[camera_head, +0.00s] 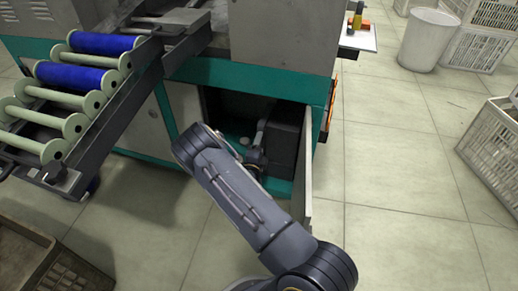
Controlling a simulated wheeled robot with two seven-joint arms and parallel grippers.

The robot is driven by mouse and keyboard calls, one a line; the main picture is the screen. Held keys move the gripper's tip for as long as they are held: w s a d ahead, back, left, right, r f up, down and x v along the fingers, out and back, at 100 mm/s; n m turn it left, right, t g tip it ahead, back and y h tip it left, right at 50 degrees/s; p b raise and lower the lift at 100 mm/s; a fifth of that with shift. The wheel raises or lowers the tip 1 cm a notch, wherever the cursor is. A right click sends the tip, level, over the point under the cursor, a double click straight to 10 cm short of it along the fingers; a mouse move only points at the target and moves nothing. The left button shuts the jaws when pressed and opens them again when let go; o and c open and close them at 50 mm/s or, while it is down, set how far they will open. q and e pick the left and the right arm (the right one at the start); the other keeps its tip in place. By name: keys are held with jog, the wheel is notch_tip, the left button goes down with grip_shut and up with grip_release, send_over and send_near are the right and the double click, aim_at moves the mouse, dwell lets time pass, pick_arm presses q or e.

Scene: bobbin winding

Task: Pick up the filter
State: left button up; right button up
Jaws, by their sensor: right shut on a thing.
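My right arm reaches into the open lower cabinet (232,105) of the machine. My right gripper (257,154) is small and dark inside the cabinet and partly hidden by my forearm. It is shut on a small pale piece, apparently the filter (262,127), which stands up just above the jaws beside a dark box (284,145). The fingertips and the lower part of the filter are hard to make out. My left gripper is not in view.
The open cabinet door (308,170) stands close to the right of my arm. A rack (115,100) with pale and blue bobbins juts out at the left. White crates (495,150) and a white bin (428,40) stand at the right. The tiled floor between is clear.

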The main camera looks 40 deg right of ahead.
notch_tip(320, 180, up, 4)
jog(key=shift+f+p, duration=0.1)
jog(key=shift+p, duration=0.6)
jog(key=w+a+p, duration=0.1)
jog(key=w+a, duration=0.3)
jog(key=a, duration=0.4)
jog(key=w+a+p, duration=0.1)
jog(key=w+a, duration=0.3)
jog(key=a, duration=0.3)
jog(key=w+a+v, duration=0.1)
jog(key=v, duration=0.7)
jog(key=shift+w+f, duration=0.2)
jog(key=shift+f, duration=0.2)
jog(key=shift+a, duration=0.2)
